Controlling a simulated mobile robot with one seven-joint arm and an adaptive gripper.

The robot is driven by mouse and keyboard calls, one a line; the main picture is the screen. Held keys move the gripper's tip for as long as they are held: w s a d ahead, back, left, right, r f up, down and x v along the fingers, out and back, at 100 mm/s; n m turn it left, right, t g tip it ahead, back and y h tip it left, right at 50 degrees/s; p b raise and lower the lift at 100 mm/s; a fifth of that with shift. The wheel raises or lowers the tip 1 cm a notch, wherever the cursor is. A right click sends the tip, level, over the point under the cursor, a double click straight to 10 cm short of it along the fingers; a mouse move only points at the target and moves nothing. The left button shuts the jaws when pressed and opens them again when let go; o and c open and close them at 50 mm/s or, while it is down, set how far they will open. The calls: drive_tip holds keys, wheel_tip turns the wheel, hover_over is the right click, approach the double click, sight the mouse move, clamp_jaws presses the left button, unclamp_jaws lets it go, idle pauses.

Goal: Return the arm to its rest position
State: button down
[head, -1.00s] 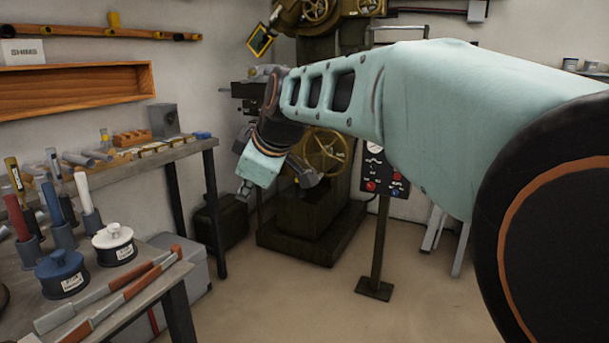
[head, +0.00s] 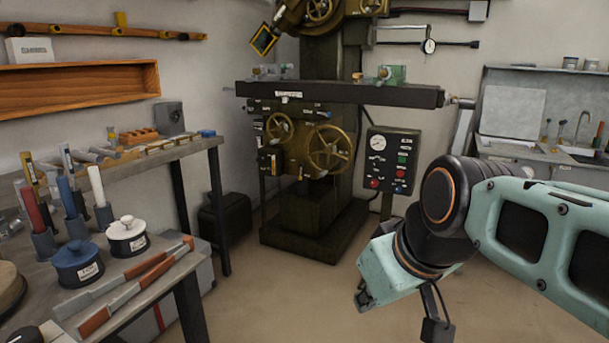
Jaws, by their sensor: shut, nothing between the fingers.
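My arm reaches in from the right edge of the head view, folded low over the floor in front of the machine. Its teal wrist (head: 392,272) is angled down to the left. My gripper (head: 437,328) hangs below the wrist near the bottom edge. Its thin dark finger links come together at the tips. It is shut and holds nothing. Part of its body is hidden behind the wrist.
A workbench (head: 190,262) with jars, handled tools and files stands at left, clear of my arm. A milling machine (head: 335,93) and its control panel (head: 390,160) stand behind. A sink counter (head: 560,152) is back right. Floor between bench and arm is clear.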

drive_tip(key=s+d+f+m+h, duration=0.2)
drive_tip(key=s+d+f+m, duration=0.15)
drive_tip(key=s+f, duration=0.4)
wheel_tip(320, 180, up, 40)
drive_tip(key=m+p, duration=0.1)
drive_tip(key=p, duration=3.6)
drive_tip(key=shift+s+p, duration=0.35)
drive_tip(key=shift+s, duration=0.1)
